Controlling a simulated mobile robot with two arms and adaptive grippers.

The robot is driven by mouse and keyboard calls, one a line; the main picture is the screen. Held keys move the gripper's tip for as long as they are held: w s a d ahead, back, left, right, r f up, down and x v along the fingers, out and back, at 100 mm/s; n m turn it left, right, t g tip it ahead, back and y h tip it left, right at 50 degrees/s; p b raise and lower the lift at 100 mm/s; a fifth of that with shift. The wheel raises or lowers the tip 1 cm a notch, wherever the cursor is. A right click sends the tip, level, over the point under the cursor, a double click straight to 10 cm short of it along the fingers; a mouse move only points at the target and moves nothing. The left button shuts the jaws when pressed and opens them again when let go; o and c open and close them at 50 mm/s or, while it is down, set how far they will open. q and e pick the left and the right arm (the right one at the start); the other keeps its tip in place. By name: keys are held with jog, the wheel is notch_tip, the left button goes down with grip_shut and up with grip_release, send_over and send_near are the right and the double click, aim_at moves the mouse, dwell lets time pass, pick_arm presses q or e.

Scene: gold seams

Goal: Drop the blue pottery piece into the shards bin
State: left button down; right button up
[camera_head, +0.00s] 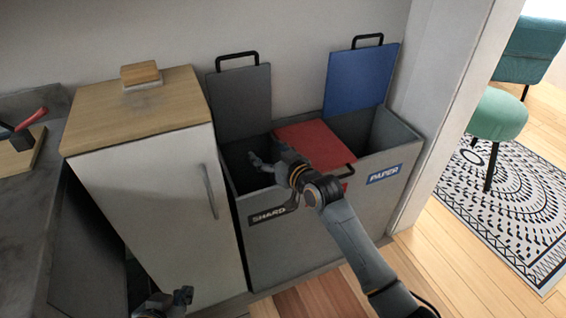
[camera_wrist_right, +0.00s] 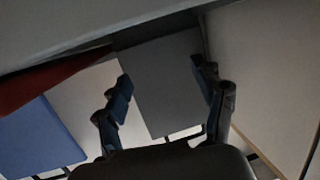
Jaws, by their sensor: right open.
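The shards bin (camera_head: 240,195) is the left compartment of a grey three-part bin, with its label (camera_head: 267,215) partly behind my right arm. Its grey lid (camera_head: 240,100) stands open against the wall, and the lid also shows in the right wrist view (camera_wrist_right: 165,85). My right gripper (camera_head: 258,162) is at the opening of the shards bin. It is open, with nothing between its fingers (camera_wrist_right: 160,85) in the right wrist view. My left gripper (camera_head: 182,295) is low at the bottom edge, and its jaws are too small to read. I see no blue pottery piece; the bin's inside is dark.
The red lid (camera_head: 312,143) lies shut over the middle compartment. The paper compartment's blue lid (camera_head: 360,75) stands open. A white cabinet (camera_head: 160,210) with a wooden top stands left of the bin. A wall edge and a green chair (camera_head: 498,115) are on the right.

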jog(key=v, duration=0.9)
jog(key=shift+s+d, duration=0.15)
jog(key=shift+s, duration=0.1)
